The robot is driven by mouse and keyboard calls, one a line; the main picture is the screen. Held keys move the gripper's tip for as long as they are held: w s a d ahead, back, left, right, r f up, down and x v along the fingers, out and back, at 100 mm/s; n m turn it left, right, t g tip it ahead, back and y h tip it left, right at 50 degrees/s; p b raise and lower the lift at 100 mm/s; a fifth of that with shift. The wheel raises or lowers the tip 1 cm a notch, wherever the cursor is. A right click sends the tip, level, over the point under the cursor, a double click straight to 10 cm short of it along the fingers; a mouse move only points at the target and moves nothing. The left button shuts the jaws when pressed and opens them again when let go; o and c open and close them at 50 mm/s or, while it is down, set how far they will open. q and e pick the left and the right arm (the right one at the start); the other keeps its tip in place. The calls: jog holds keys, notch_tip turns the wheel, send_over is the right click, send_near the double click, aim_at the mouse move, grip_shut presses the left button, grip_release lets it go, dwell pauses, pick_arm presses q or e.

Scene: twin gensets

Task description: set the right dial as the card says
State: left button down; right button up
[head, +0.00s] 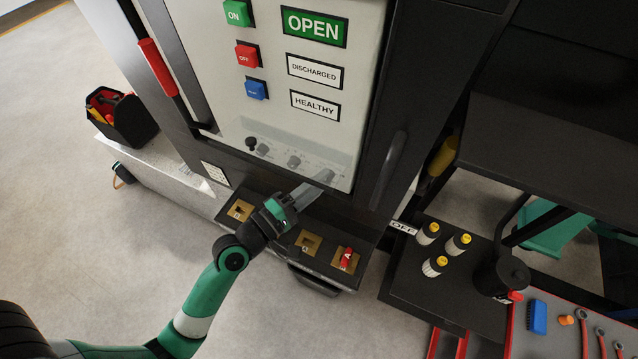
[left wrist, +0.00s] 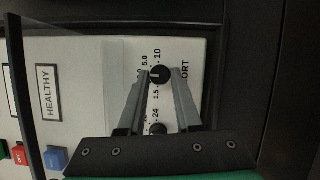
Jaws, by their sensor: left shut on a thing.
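A row of dark dials runs along the bottom of the pale panel (head: 266,124). My left gripper (head: 322,181) is at the right end of this row. In the left wrist view my left gripper (left wrist: 161,76) is shut on the black right dial (left wrist: 160,75), with one finger on each side. Around it I read printed numbers such as 1.5, 5.0 and 10. A second dial (left wrist: 157,129) shows nearer the gripper's base, between the fingers and apart from them. A small white card (head: 215,173) is left of the dials; its writing is too small to read. My right gripper is not in view.
Green, red and blue buttons (head: 247,55) and the signs OPEN, DISCHARGED and HEALTHY (head: 315,105) sit above. A ledge below holds brass plates (head: 308,243) and a red switch (head: 347,258). A dark vertical handle (head: 390,170) stands right. A cart with yellow-topped cylinders (head: 435,266) is further right.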

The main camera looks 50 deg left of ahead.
pick_arm(q)
jog(key=shift+n, duration=0.3)
jog(key=c, duration=0.6)
grip_release()
jog(key=shift+s, duration=0.1)
jog(key=s+b, duration=0.4)
jog(key=s, duration=0.7)
jog(key=shift+s+d+f, duration=0.2)
jog(key=shift+f, duration=0.2)
